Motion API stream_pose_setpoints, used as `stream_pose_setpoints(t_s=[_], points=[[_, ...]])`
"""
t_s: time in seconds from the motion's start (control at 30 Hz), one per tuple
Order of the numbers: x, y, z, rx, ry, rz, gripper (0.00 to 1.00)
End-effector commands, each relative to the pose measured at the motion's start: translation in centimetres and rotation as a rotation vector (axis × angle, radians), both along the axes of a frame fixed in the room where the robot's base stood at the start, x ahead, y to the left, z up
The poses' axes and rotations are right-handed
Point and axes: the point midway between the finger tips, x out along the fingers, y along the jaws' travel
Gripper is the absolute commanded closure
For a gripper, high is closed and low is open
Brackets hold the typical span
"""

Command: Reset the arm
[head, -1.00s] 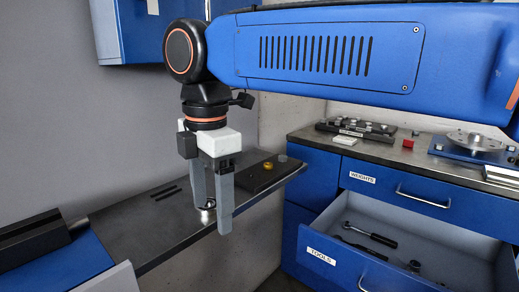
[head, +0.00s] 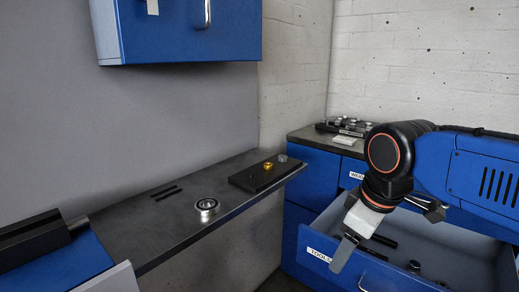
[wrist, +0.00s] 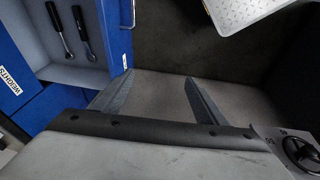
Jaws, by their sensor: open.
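My gripper (head: 348,252) hangs tilted in front of the open tools drawer in the head view. In the wrist view its two fingers (wrist: 155,85) are spread apart with nothing between them. A round metal bearing-like part (head: 207,206) rests on the dark shelf (head: 150,232), well left of my gripper and apart from it. My arm reaches in from the right side of the head view.
The open tools drawer (head: 316,253) holds dark-handled tools, also seen in the wrist view (wrist: 70,30). A dark block (head: 262,175) carries a brass piece (head: 268,166) on the shelf. A blue wall cabinet (head: 235,35) hangs above.

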Motion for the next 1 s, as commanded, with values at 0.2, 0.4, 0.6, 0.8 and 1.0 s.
stream_pose_setpoints(t_s=[0.2,0.4,0.6,0.8,1.0], points=[[-2.6,-5.5,-4.4,0.077,-0.045,-0.360,0.34],[-4.9,-8.7,-8.0,0.141,-0.082,-0.630,0.34],[-6.0,-10.0,-9.8,0.176,-0.106,-0.761,0.34],[-6.2,-10.1,-10.0,0.180,-0.107,-0.777,0.34],[-6.1,-10.1,-10.0,0.180,-0.107,-0.775,0.34]])
